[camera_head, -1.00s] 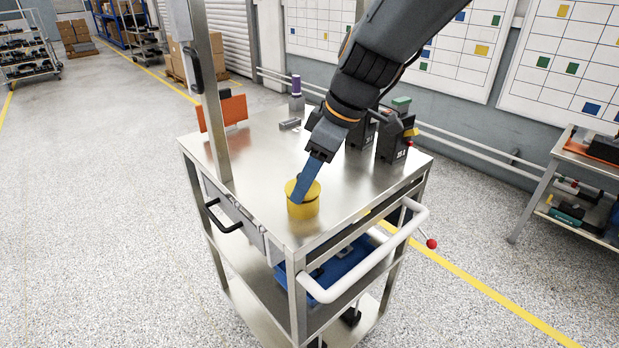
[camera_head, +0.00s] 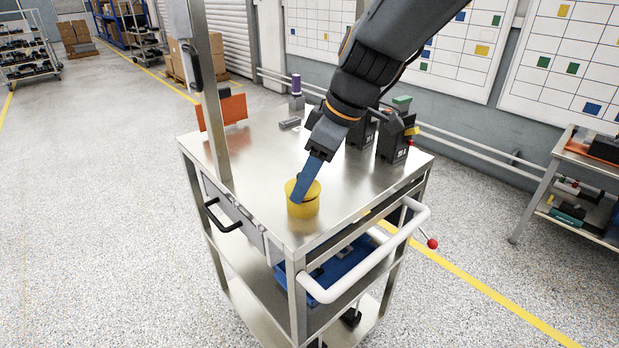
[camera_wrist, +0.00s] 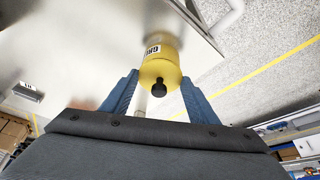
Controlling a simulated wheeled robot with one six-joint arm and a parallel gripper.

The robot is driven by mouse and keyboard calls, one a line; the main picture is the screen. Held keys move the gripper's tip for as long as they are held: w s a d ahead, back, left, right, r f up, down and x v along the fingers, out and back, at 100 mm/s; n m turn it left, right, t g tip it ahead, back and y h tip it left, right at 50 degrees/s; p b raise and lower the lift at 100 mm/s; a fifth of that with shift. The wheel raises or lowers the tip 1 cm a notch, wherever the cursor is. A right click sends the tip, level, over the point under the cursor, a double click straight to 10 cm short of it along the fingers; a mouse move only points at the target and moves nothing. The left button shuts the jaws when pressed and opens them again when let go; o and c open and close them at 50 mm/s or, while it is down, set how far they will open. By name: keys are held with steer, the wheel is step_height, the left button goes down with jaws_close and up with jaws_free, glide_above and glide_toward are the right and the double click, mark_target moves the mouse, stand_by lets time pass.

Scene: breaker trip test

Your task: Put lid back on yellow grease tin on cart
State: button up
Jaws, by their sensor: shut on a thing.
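The yellow grease tin (camera_head: 303,208) stands upright near the front corner of the steel cart top (camera_head: 255,195). Its label partly shows in the wrist view (camera_wrist: 154,48). The yellow lid (camera_wrist: 160,72) with its black knob (camera_wrist: 160,88) is at the tin's top, between my blue fingers. My gripper (camera_wrist: 160,92) is shut on the lid. In the head view my gripper (camera_head: 299,194) comes down over the tin from the upper right and hides part of the lid. I cannot tell whether the lid is fully seated.
Black devices (camera_head: 392,142) stand at the cart's right back. An orange panel (camera_head: 222,112), a purple-topped item (camera_head: 296,92) and a post (camera_head: 211,100) are farther back and left. A white handle (camera_head: 365,262) runs along the cart's front. Bare steel surrounds the tin.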

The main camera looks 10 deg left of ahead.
steer(key=o, duration=1.7)
steer(key=shift+r, duration=0.1)
steer(key=shift+r+p, duration=2.1)
steer(key=shift+r, duration=1.35)
jaws_close()
